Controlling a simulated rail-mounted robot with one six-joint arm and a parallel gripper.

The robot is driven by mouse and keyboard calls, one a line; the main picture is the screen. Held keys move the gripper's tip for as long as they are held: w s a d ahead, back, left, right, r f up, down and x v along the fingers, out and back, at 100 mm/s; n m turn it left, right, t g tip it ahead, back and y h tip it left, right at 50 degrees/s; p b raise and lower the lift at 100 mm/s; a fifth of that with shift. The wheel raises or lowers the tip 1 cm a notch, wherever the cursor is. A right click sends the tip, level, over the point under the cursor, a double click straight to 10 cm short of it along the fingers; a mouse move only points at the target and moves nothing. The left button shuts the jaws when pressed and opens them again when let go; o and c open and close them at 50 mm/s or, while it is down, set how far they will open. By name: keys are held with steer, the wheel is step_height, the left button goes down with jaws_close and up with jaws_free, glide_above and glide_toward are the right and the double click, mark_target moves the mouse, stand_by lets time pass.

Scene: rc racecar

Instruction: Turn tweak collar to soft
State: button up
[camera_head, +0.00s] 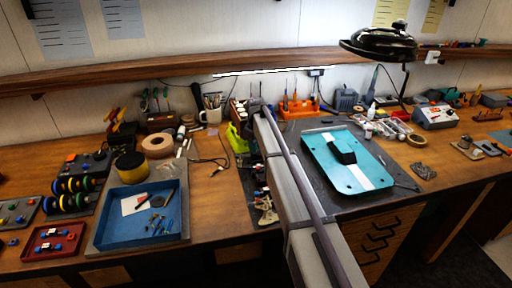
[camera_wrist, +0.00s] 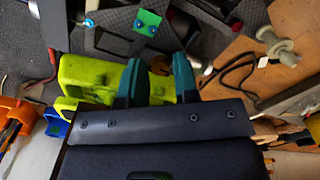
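A lime-green part (camera_wrist: 92,78) lies just beyond my gripper (camera_wrist: 158,66) in the wrist view. It also shows in the head view (camera_head: 237,138), left of my arm's far end. My two teal fingers stand apart over it, and an orange-brown bit (camera_wrist: 160,64) shows in the gap between them. I see nothing clamped between the fingertips. I cannot make out which piece is the tweak collar, nor any soft mark. A dark plate with a bright green block (camera_wrist: 148,23) and blue screws lies beyond the fingers. In the head view my arm hides my gripper.
An orange tool holder (camera_head: 298,108) stands behind my arm. A blue tray (camera_head: 128,222) with small tools is at the left.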

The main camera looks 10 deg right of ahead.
jaws_close()
steer(key=shift+m, duration=0.3)
steer(key=m, duration=0.6)
steer(key=shift+m, duration=0.3)
steer(key=m, duration=0.5)
steer(key=shift+m, duration=0.3)
steer(key=m, duration=0.5)
steer(key=shift+o, duration=1.6)
jaws_free()
